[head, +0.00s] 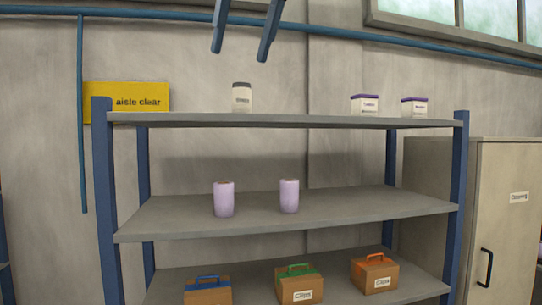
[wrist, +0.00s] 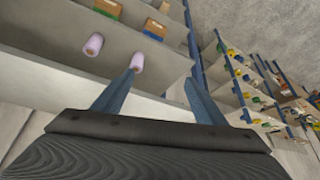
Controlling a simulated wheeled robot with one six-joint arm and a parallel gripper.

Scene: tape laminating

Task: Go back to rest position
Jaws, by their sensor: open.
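My gripper (head: 241,40) hangs at the top of the head view, with its two blue fingers apart and nothing between them. It is in front of the bare wall, above the top shelf. In the wrist view my gripper (wrist: 158,92) also shows open and empty, with the shelving beyond its fingers. Two lilac rolls stand upright on the middle shelf, a left roll (head: 224,199) and a right roll (head: 289,196). They also show in the wrist view, one roll (wrist: 93,45) clear of the fingers and the other roll (wrist: 137,62) just beyond the left fingertip.
The bottom shelf holds several handled boxes (head: 299,284). A beige cabinet (head: 495,210) stands at right. Blue pipes run along the wall.

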